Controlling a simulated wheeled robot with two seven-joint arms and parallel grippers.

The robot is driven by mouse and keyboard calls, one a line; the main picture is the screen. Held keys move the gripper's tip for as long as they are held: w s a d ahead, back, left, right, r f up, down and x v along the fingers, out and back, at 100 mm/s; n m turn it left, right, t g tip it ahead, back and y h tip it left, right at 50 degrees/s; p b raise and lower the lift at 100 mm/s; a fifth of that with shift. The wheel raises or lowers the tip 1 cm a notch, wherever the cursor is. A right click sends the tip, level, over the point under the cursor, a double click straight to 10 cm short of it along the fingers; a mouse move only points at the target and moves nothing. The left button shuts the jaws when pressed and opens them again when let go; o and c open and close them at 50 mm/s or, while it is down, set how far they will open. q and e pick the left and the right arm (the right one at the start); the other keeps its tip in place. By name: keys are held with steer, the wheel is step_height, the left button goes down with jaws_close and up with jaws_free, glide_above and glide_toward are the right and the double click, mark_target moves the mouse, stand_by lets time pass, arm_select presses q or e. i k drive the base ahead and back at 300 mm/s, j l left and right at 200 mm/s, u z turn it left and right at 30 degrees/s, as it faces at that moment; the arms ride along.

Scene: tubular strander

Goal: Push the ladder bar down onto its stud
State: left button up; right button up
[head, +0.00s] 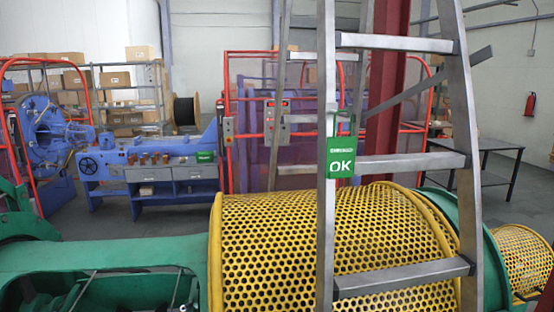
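A grey metal stepladder (327,235) stands in front of me, its rungs crossing the right half of the head view. A flat grey bar (415,93), which looks like the ladder bar, slants up to the right at the ladder's upper right. Its lower left end is near the dark red column, and its upper right end sticks out past the right front rail. The bar is tilted, not level. I cannot make out the stud. A green OK tag (341,158) hangs on the left front rail. Neither of my grippers is in view.
A yellow perforated drum guard (270,250) on a green machine (100,258) fills the foreground behind the ladder. A dark red column (389,70) rises behind the ladder. A black table (498,144) stands at the right. A blue machine (150,163) and shelves are at the back left.

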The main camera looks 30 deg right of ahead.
mark_target(486, 53)
steer(key=k+l, duration=0.1)
steer(key=l, duration=0.3)
steer(key=k+l, duration=0.1)
steer(key=l, duration=0.3)
steer(key=k+l, duration=0.15)
steer(key=l, duration=0.2)
steer(key=k+l, duration=0.1)
steer(key=l, duration=0.3)
steer(key=k+l+z, duration=0.1)
steer(key=l, duration=0.3)
steer(key=k+l, duration=0.1)
steer(key=l, duration=0.3)
steer(key=k+l, duration=0.15)
steer(key=l, duration=0.25)
steer(key=k+l, duration=0.2)
steer(key=l, duration=0.2)
steer(key=k+l, duration=0.15)
steer(key=l, duration=0.25)
steer(key=k+l, duration=0.15)
steer(key=l, duration=0.25)
steer(key=k+l, duration=0.15)
steer(key=l, duration=0.25)
steer(key=k+z, duration=0.05)
